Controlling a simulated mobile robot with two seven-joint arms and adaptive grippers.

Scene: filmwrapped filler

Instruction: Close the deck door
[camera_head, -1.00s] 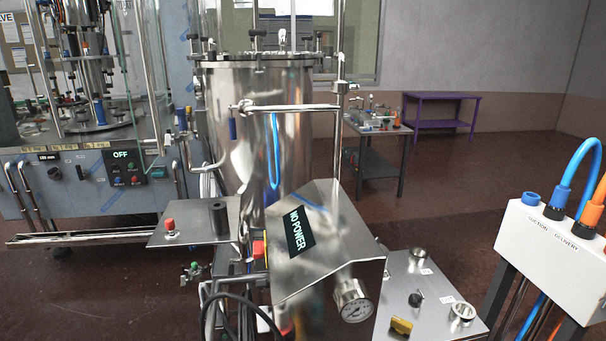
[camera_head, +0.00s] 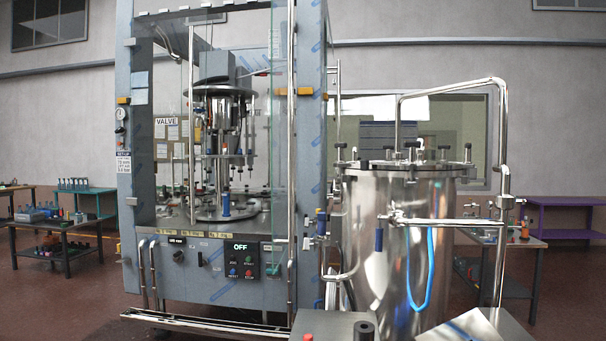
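The filler machine (camera_head: 128,180) stands left of centre in the head view, with a blue-grey frame around its deck (camera_head: 160,218). A clear glass panel with a long vertical metal handle (camera_head: 191,130) stands at the front of the deck. A second clear panel (camera_head: 290,150), with a greenish edge and its own vertical bar, stands at the right front post. It looks nearly edge-on and reaches down past the deck, as if swung outward. The exact angle of either panel is hard to tell. Neither of my grippers is in view.
A steel tank (camera_head: 385,240) with pipes and a blue hose stands right of the machine. A steel rail (camera_head: 205,327) runs low along its front. A control panel (camera_head: 245,260) reads OFF.

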